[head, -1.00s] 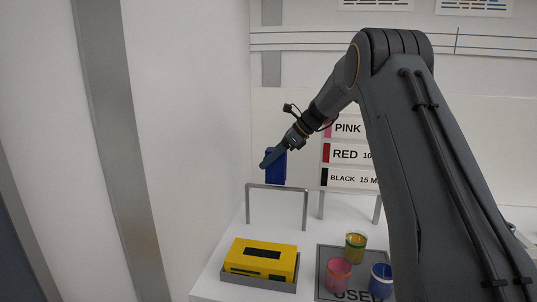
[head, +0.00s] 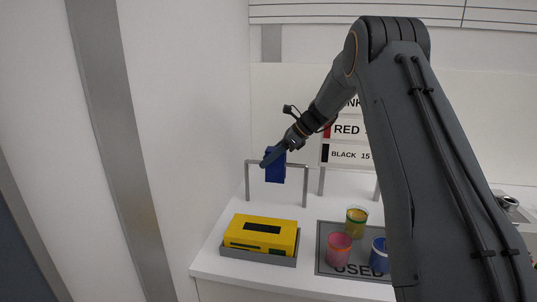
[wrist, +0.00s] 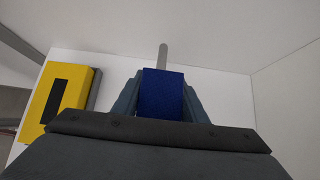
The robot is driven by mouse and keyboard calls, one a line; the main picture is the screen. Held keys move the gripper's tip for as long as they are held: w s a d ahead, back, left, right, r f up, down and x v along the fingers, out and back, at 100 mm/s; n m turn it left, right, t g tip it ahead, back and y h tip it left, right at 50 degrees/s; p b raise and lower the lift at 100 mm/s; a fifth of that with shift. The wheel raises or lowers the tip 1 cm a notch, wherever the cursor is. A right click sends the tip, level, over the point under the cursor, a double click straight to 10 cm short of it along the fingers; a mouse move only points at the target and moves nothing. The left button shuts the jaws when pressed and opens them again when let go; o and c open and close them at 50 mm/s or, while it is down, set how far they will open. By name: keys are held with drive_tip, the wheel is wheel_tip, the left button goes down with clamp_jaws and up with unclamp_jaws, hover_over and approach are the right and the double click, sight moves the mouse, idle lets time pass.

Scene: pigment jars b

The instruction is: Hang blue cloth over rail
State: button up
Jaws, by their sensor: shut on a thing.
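The blue cloth (head: 275,167) hangs down from my gripper (head: 270,160), which is shut on it. It also shows between the two fingers in the wrist view (wrist: 162,92). The rail (head: 297,165) is a grey metal hoop standing on the white table. In the head view the cloth overlaps the rail's top bar, near its middle. I cannot tell whether cloth and rail touch. In the wrist view a piece of the rail (wrist: 163,55) shows just beyond the cloth; the rest of it is hidden.
A yellow box (head: 262,232) sits in a grey tray (head: 258,256) in front of the rail. Pink (head: 338,249), yellow (head: 356,221) and blue (head: 379,255) jars stand on a grey mat (head: 329,229) at the right. A label board (head: 346,143) stands behind. A wall is close on the left.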

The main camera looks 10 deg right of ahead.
sight(271, 149)
drive_tip(key=shift+f+b, duration=0.45)
drive_tip(key=shift+f, duration=1.1)
drive_tip(key=o, duration=1.1)
drive_tip(key=shift+r, duration=0.1)
drive_tip(key=shift+r+p, duration=1.7)
drive_tip(key=shift+r, duration=1.25)
drive_tip(key=shift+d, duration=0.1)
